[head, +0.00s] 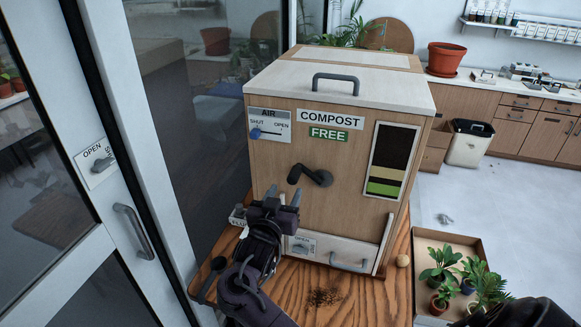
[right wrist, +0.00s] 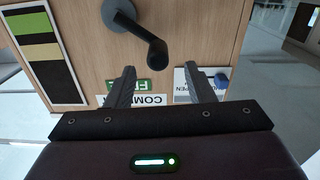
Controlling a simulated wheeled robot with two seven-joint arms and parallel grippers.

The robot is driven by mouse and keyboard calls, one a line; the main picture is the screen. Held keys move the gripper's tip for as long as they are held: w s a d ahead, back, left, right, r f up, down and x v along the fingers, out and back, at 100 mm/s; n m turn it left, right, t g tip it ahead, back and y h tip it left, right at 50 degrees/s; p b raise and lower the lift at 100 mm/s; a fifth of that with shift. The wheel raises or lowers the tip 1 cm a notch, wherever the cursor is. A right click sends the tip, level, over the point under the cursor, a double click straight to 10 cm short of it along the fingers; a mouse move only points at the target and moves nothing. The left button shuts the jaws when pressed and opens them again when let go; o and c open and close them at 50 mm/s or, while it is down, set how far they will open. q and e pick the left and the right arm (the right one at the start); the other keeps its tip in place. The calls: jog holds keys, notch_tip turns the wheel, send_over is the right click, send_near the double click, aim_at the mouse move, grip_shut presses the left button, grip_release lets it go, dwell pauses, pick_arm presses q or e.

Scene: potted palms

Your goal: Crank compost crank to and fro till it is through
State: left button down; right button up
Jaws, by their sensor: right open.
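The compost bin (head: 350,215) is a wooden box with a pale lid, standing on a wooden table. Its dark crank (head: 318,177) is on the front face, with the arm pointing left from the hub and the grip at the left end. A green "FREE" sign (head: 328,135) sits above it. My right gripper (head: 284,193) is open and empty, just below and left of the crank grip. In the right wrist view, the crank grip (right wrist: 156,52) lies beyond the open fingertips, roughly between them, apart from both. My left gripper is not in view.
The air slider's blue knob (head: 256,133) is at "SHUT". A gauge (head: 392,160) shows black, tan and green bands. A drawer (head: 345,254) is below. A glass door (head: 100,160) stands at left; a box of potted palms (head: 430,250) is at right.

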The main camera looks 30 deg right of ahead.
aim_at(291, 182)
jog(key=d+p, duration=0.1)
jog(key=w+d+r, duration=0.1)
jog(key=shift+w+d+p, duration=0.3)
jog(key=shift+d+p, duration=0.1)
jog(key=shift+w+d+f, duration=0.3)
jog(key=shift+w+d, duration=0.5)
jog(key=shift+w, duration=0.05)
jog(key=shift+w+d+f, duration=0.1)
jog(key=shift+w+d, duration=0.05)
jog(key=c, duration=0.7)
grip_shut()
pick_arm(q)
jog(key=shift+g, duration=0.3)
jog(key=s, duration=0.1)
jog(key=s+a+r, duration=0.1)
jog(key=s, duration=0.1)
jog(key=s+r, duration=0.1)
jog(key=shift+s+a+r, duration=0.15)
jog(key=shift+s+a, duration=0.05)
